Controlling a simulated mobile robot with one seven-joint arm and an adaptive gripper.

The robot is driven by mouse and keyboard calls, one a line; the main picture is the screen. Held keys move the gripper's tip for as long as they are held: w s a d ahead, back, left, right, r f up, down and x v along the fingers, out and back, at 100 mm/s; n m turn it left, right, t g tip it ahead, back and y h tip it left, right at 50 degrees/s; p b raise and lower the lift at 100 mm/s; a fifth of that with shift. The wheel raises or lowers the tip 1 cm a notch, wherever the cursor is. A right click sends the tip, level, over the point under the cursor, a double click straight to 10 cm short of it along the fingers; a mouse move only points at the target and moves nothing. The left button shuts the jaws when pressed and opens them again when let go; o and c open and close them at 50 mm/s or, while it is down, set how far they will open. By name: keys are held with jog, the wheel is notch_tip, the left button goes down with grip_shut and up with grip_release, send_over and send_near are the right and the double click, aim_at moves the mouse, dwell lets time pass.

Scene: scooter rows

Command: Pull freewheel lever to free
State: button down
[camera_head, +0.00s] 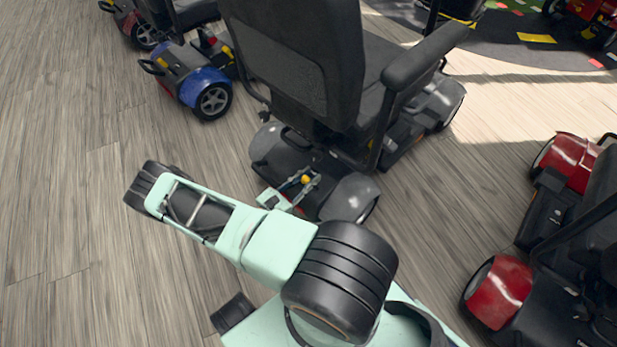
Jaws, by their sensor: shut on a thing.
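A dark grey mobility scooter (270,146) stands in the middle of the head view, its rear towards me. A small yellow piece, which looks like the freewheel lever (306,179), shows low at its rear between the two back wheels. My gripper (303,181) reaches in there from below, its thin fingers at the yellow piece. The fingers are closed on it, though the contact is small in this view. Most of the lever is hidden by the fingers, and its exact position cannot be told.
The black seat (295,60) and armrest (425,55) overhang the rear of the scooter. A blue scooter (190,75) stands at upper left and a red scooter (500,290) at right. Wood floor (70,200) is clear at left.

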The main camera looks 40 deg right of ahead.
jog(key=shift+a+f+h, duration=0.3)
jog(key=shift+a+h, duration=0.2)
jog(key=shift+h, duration=0.1)
jog(key=shift+a+f+h, duration=0.3)
jog(key=shift+a+h, duration=0.2)
jog(key=shift+h, duration=0.1)
jog(key=shift+s+a+f+h, duration=0.15)
jog(key=shift+a+f+h, duration=0.45)
jog(key=shift+h, duration=0.2)
jog(key=shift+a+r, duration=0.1)
